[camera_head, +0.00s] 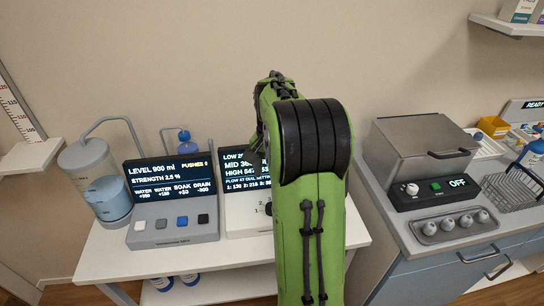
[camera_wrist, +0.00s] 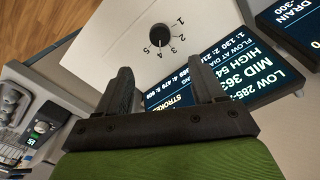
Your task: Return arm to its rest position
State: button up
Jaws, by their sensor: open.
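My green arm rises through the middle of the head view, its black elbow band bent toward the wall. My gripper shows in the wrist view (camera_wrist: 165,85) with its two dark fingers apart and nothing between them. Its fingers point at a white panel with a black dial (camera_wrist: 159,36) numbered around it and a dark screen (camera_wrist: 230,75) of flow readings. In the head view my arm covers part of that panel's screen (camera_head: 236,168) and the gripper's fingertips cannot be made out. Whether the fingers touch the panel is not clear.
Left of my arm, a grey console (camera_head: 172,225) with several buttons and a water tank (camera_head: 105,190) stand on a white table (camera_head: 108,250). At right, a grey lidded machine (camera_head: 425,150) reading OFF and a wire basket (camera_head: 515,185) stand on a counter. A wall shelf (camera_head: 510,25) hangs upper right.

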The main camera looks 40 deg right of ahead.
jog(key=shift+r, duration=1.55)
